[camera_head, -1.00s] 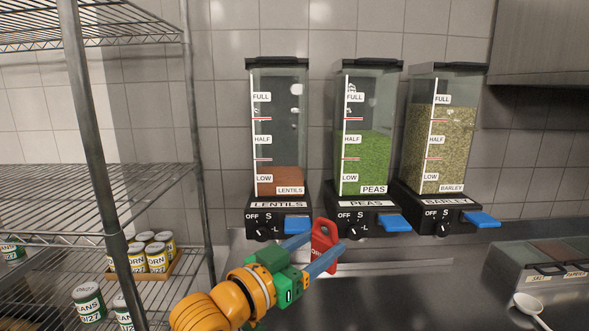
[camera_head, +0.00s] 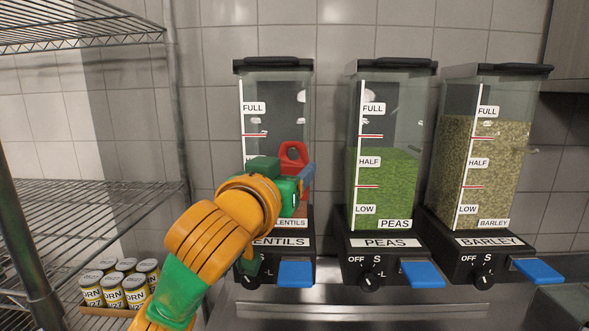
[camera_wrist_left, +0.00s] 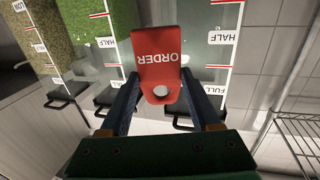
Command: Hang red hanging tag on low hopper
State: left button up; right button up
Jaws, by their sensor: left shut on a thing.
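The red hanging tag (camera_head: 293,152) is held in my left gripper (camera_head: 302,172) in front of the lentils hopper (camera_head: 277,95). In the left wrist view the tag (camera_wrist_left: 157,60) reads ORDER upside down, and its round hole lies nearest the gripper base. The two fingers (camera_wrist_left: 157,88) are shut on the tag's sides. The lentils hopper has a clear, mostly empty body; my arm hides most of its low brown fill and part of its label. The peas hopper (camera_head: 385,190) and barley hopper (camera_head: 480,165) are fuller. My right gripper is out of view.
Blue levers (camera_head: 296,273) stick out below the hoppers. A wire shelf (camera_head: 80,215) with several corn cans (camera_head: 112,290) stands at the left. A steel counter runs below, and a cabinet hangs at the upper right.

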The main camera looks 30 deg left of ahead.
pick_arm(q)
jog(key=shift+s+a+r, duration=0.1)
jog(key=shift+s, duration=0.1)
jog(key=shift+w+a, duration=0.15)
jog(key=w, duration=0.1)
jog(key=w+a, duration=0.1)
jog(key=w+f, duration=0.1)
jog(key=shift+w+a, duration=0.2)
jog(key=shift+w, duration=0.2)
jog(key=shift+w+a+f+p, duration=0.15)
jog(key=shift+w+a, duration=0.25)
jog(key=shift+w, duration=0.35)
jog(key=shift+w+a+f+p, duration=0.15)
jog(key=shift+w+a, duration=0.2)
jog(key=shift+w, duration=0.4)
jog(key=shift+w+a+f+p, duration=0.15)
jog(key=shift+w+a, duration=0.25)
jog(key=shift+w, duration=0.35)
jog(key=o, duration=1.4)
